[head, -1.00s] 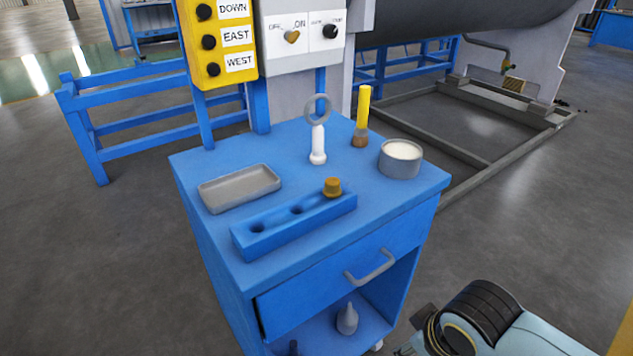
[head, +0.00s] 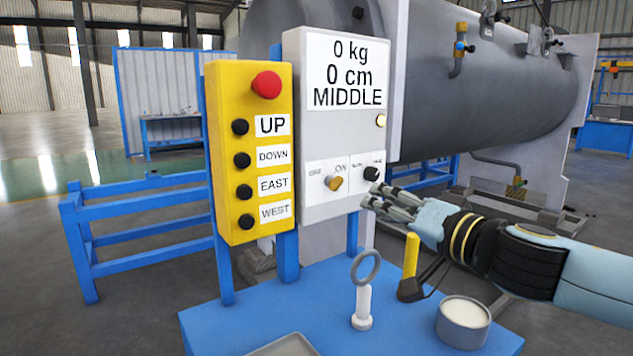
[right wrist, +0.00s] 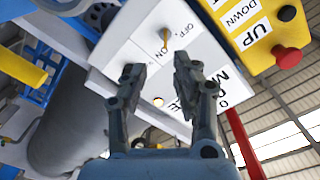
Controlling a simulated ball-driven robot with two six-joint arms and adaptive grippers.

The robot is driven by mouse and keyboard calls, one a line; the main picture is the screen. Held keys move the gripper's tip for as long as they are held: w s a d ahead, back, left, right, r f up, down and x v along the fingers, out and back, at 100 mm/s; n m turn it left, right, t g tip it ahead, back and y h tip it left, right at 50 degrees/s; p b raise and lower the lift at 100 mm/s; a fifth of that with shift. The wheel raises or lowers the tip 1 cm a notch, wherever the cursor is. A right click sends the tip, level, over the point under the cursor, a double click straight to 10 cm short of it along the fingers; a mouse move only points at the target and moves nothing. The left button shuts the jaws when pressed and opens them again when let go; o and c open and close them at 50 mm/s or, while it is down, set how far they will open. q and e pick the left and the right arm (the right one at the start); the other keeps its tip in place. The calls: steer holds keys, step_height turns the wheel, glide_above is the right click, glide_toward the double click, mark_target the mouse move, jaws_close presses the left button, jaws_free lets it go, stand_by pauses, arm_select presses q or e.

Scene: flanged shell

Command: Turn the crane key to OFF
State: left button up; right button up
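The brass crane key (head: 333,183) sits in the white control box (head: 318,130), just below the ON label, with the OFF label to its left. In the right wrist view the key (right wrist: 166,39) stands out from the panel beyond my fingertips. My right gripper (head: 372,196) is open and empty, to the right of the key and apart from it. In the right wrist view its two fingers (right wrist: 158,68) are spread, with the white panel showing between them. My left gripper is not in view.
A black selector knob (head: 371,173) is right of the key, close to my fingers. The yellow button box (head: 249,150) stands left. Below are a ring-topped white stand (head: 362,305), a yellow-handled tool (head: 411,255) and a round tin (head: 463,322) on the blue cart (head: 230,325).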

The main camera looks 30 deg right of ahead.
mark_target(340, 185)
steer(key=w, duration=0.2)
steer(key=shift+w+a+r, duration=0.15)
steer(key=shift+w+r, duration=0.15)
steer(key=shift+r, duration=0.05)
steer(key=w+b, duration=0.1)
steer(key=w, duration=0.4)
steer(key=w+b, duration=0.1)
steer(key=w, duration=0.1)
steer(key=shift+w+a+f+b, duration=0.15)
steer(key=shift+w+a+b, duration=0.15)
steer(key=shift+w, duration=0.35)
jaws_close()
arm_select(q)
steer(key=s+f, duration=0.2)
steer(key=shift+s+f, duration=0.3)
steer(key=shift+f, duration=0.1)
